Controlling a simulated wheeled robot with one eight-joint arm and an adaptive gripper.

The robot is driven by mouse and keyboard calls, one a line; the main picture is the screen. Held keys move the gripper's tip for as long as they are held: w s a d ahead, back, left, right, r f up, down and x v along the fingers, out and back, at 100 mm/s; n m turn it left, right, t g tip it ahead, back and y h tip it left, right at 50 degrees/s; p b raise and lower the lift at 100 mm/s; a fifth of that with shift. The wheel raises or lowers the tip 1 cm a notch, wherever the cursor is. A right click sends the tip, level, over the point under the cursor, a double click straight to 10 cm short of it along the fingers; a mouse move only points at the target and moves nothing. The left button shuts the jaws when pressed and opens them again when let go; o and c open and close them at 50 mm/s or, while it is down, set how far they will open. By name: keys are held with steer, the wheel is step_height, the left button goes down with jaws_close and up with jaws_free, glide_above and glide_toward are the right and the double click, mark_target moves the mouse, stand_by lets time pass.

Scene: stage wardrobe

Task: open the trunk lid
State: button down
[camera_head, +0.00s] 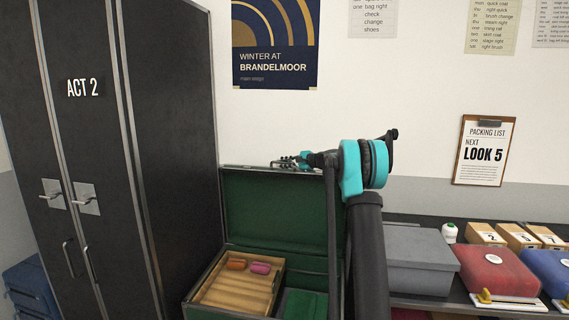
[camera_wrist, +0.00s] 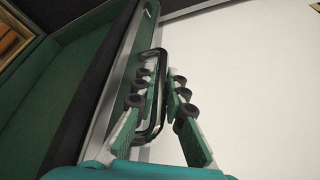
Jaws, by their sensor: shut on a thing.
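The trunk lid (camera_head: 265,210) stands raised, close to upright, with its green lining facing me. The open trunk (camera_head: 205,290) shows below it, partly cut off by the frame's bottom edge. My gripper (camera_head: 288,162) is at the lid's top edge. In the wrist view, the lid (camera_wrist: 100,95) runs up along the left, and my gripper (camera_wrist: 156,88) is shut on the black lid handle (camera_wrist: 159,62), with a finger on each side of it. My arm hides the lid's right part in the head view.
Inside the trunk, a wooden tray (camera_head: 235,296) holds an orange roll (camera_head: 236,264) and a pink roll (camera_head: 260,268). A dark wardrobe (camera_head: 175,150) stands close on the left. A grey box (camera_head: 420,262) and a red case (camera_head: 497,270) are on the right.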

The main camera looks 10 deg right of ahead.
steer(key=shift+s+a, duration=0.25)
steer(key=shift+s, duration=0.65)
steer(key=c, duration=1.9)
jaws_free()
steer(key=shift+o, duration=0.2)
steer(key=v, duration=1.2)
steer(key=shift+f, duration=0.1)
